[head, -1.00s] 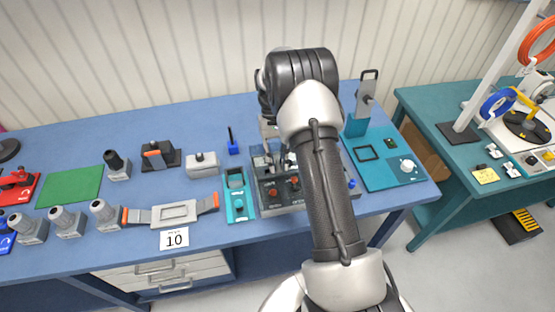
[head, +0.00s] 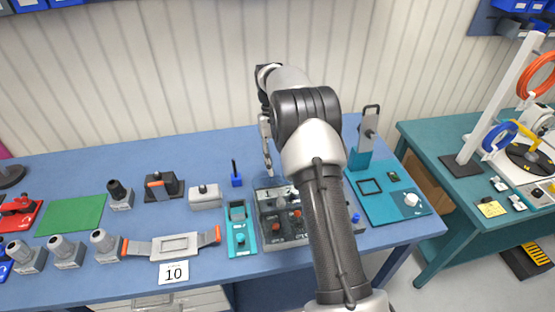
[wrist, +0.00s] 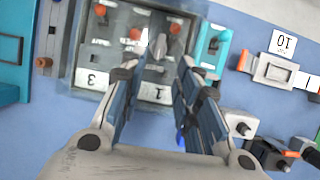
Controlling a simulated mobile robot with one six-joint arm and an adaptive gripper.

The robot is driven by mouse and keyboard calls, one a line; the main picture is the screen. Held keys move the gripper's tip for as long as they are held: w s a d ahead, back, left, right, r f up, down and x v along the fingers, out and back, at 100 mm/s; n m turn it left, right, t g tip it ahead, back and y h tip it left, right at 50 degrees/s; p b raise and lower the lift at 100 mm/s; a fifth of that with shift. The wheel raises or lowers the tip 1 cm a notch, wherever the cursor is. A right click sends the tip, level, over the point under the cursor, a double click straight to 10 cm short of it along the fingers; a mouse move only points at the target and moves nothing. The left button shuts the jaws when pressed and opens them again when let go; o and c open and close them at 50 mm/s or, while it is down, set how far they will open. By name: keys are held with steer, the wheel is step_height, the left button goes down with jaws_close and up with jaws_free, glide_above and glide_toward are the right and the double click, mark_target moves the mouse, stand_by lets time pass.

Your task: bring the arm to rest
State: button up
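My gripper (head: 267,148) points down above the back edge of a grey control box (head: 264,232) on the blue workbench (head: 215,150). In the wrist view the two fingers of my gripper (wrist: 157,72) stand apart with nothing held between them. The control box (wrist: 92,78), with red knobs and labels 1 and 3, lies beyond the fingertips. A small grey pointed part (wrist: 160,45) shows between the fingertips, apparently on the box. My arm covers the box's right part in the head view.
A teal device (head: 241,238) and a plate marked 10 (head: 173,272) lie left of the box. A teal board with an upright handled plate (head: 368,135) stands right. A blue peg (head: 236,178) stands near the gripper. A second bench (head: 450,210) carries reels.

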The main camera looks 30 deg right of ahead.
steer(key=shift+w+d+r, duration=0.1)
steer(key=shift+w+r, duration=0.15)
steer(key=shift+r, duration=0.45)
steer(key=s+a+r+n+t+h+b, duration=0.1)
steer(key=s+a+r+t+b, duration=0.35)
steer(key=s+a+r, duration=0.7)
steer(key=s+a+f+n+t+b, duration=0.1)
steer(key=s+a+f+t+b, duration=0.1)
steer(key=s, duration=0.7)
steer(key=s+a+f+n+t+b, duration=0.1)
steer(key=s+a+f+t+b, duration=0.1)
steer(key=s, duration=0.8)
steer(key=shift+s+a+f+b, duration=0.15)
steer(key=shift+f+b, duration=0.25)
steer(key=shift+f, duration=0.3)
steer(key=shift+t, duration=0.25)
